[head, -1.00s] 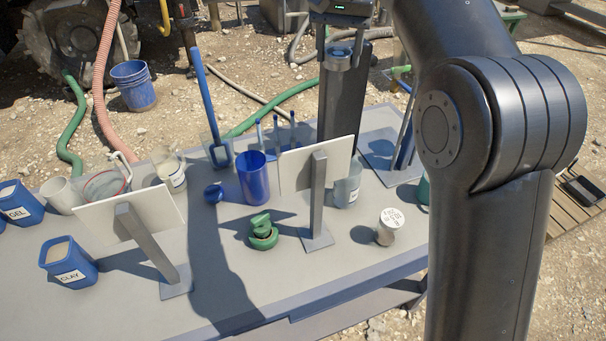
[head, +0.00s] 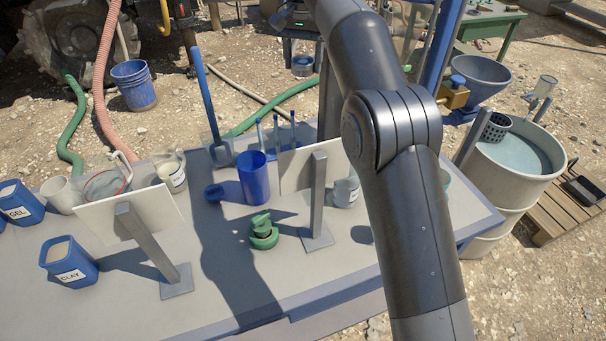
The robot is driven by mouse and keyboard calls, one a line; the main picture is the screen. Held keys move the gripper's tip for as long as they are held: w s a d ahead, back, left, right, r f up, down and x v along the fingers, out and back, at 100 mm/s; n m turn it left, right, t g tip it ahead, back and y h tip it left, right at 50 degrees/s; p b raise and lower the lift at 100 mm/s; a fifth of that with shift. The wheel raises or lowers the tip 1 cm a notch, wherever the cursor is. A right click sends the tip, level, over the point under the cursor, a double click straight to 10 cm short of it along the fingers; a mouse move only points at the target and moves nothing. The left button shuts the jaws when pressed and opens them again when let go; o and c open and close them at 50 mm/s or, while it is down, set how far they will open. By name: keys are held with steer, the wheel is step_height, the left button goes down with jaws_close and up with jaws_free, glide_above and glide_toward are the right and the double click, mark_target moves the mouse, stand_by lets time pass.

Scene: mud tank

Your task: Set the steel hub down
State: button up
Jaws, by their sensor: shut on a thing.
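My gripper (head: 302,58) is at the top middle of the head view, pointing down. It is shut on the steel hub (head: 303,66), a small grey round piece between the fingertips. The hub is held up in the air. It appears beyond the far edge of the grey table (head: 215,285), above the gravel side in the picture. Its exact height and distance from the table cannot be told.
On the table stand two white panels (head: 130,222) on posts, a blue cup (head: 254,178), a green piece (head: 263,232), a clay tub (head: 68,262) and beakers. The front middle is mostly clear. A barrel (head: 505,170) stands right. My arm hides part of the table's right side.

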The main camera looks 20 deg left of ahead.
step_height(320, 180, down, 35)
steer(key=shift+f, duration=0.1)
stand_by(0.4)
steer(key=shift+f, duration=0.15)
steer(key=o, duration=1.2)
steer(key=shift+o, duration=0.2)
step_height(320, 180, up, 12)
steer(key=shift+r, duration=0.2)
